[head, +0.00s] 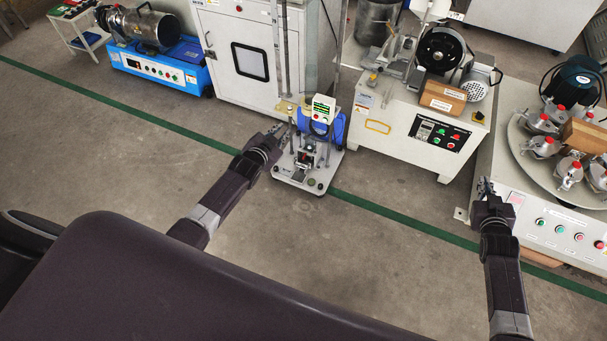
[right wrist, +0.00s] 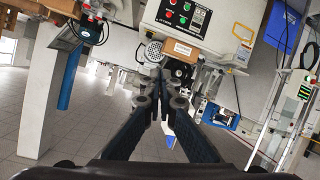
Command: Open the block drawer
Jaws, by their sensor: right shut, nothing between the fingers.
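No part carries a readable "block drawer" label. A white machine (head: 395,150) with a black wheel has a yellow handle outline (head: 378,127) low on its front, which may be the drawer; it lies flush with that front. The outline also shows in the right wrist view (right wrist: 243,33). My right gripper (head: 486,182) is shut and empty, right of this machine and apart from the handle. Its closed fingers also show in the right wrist view (right wrist: 160,82). My left gripper (head: 276,130) is beside a small blue-and-white tester, left of the handle; its fingers are too small to judge.
The small tester (head: 325,180) stands on the floor between my left arm and the machine. A round turntable machine (head: 520,140) with red-capped units stands at the right. A control panel (head: 436,132) is right of the handle. A tall white cabinet (head: 232,25) stands behind.

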